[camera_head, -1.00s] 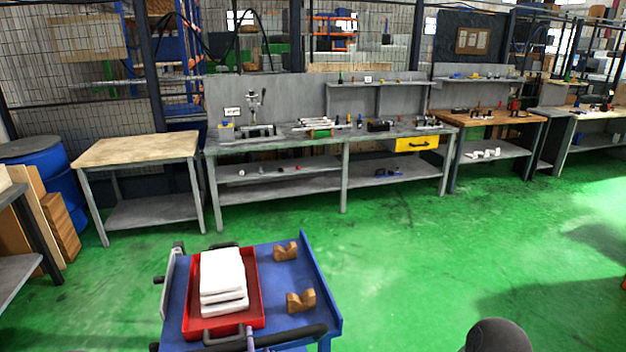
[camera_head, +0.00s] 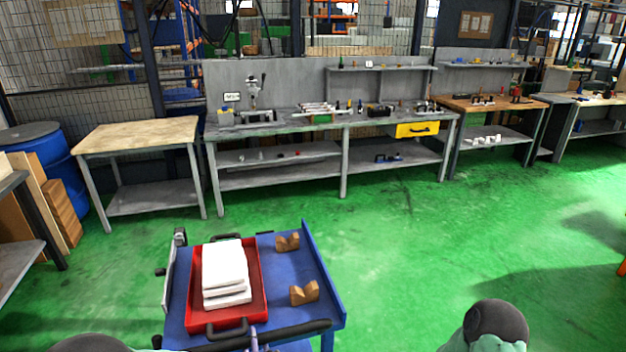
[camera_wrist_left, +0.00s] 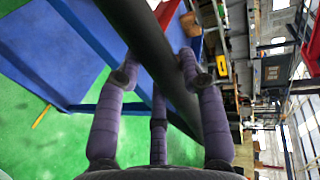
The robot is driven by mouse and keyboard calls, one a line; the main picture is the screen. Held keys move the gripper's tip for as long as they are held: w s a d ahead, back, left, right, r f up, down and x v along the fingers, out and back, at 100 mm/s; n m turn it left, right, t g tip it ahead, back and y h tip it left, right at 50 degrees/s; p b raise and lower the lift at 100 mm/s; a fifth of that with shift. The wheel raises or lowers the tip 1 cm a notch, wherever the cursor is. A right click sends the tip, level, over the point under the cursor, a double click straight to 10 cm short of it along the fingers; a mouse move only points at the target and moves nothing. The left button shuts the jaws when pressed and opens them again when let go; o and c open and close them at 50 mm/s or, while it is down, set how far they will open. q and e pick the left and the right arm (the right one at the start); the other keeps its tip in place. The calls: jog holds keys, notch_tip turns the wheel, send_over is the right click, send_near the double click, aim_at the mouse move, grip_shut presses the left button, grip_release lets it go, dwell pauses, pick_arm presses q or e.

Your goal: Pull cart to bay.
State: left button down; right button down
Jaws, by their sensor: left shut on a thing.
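The blue cart (camera_head: 278,270) stands in front of me at the bottom of the head view. Its black push handle (camera_head: 300,332) runs along the near edge. My left gripper (camera_head: 254,341) is at this handle, mostly cut off by the picture's lower edge. In the left wrist view, the purple fingers of my left gripper (camera_wrist_left: 164,78) are closed around the black handle (camera_wrist_left: 148,45). The cart carries a red tray (camera_head: 199,318) with white stacked pieces (camera_head: 225,272) and two brown V-shaped blocks (camera_head: 304,292). My right gripper is out of view. No marked bay is clear to me.
A wood-topped table (camera_head: 137,135), a long grey workbench (camera_head: 280,128) and a further wood-topped bench (camera_head: 490,104) line the back. A blue barrel (camera_head: 62,170) and boards (camera_head: 60,208) are at the left. The green floor (camera_head: 430,240) is open to the right.

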pick_arm(q)
jog(key=shift+d+f+p+v, duration=0.15)
jog(key=shift+p+v, duration=0.5)
jog(key=shift+v, duration=0.8)
jog(key=shift+d+f+p+v, duration=0.15)
jog(key=shift+p+v, duration=0.45)
jog(key=shift+v, duration=0.9)
jog(key=c, duration=1.1)
grip_release()
jog(key=shift+s, duration=0.15)
jog(key=shift+o, duration=1.3)
jog(key=shift+d, duration=0.1)
jog(key=shift+s+f, duration=0.1)
jog(key=shift+f, duration=0.05)
jog(key=r+p+v, duration=0.1)
jog(key=p+v, duration=0.7)
jog(key=v, duration=0.1)
jog(key=shift+a+r+p, duration=0.25)
jog(key=shift+r+p, duration=0.05)
jog(key=shift+r, duration=0.05)
